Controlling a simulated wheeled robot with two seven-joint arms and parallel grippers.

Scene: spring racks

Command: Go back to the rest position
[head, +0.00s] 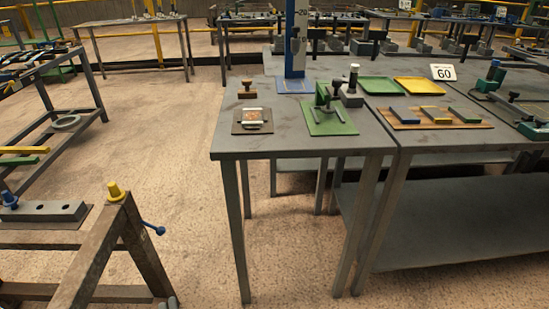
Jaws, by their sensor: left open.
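My right gripper is not in view.
The near table carries a brown plate (240,128), a green fixture (335,125), a brown stamp-like block (246,93) and a blue column (296,45). Trays and a "60" sign (443,72) stand right. A brown frame (100,250) stands left. Floor between is clear.

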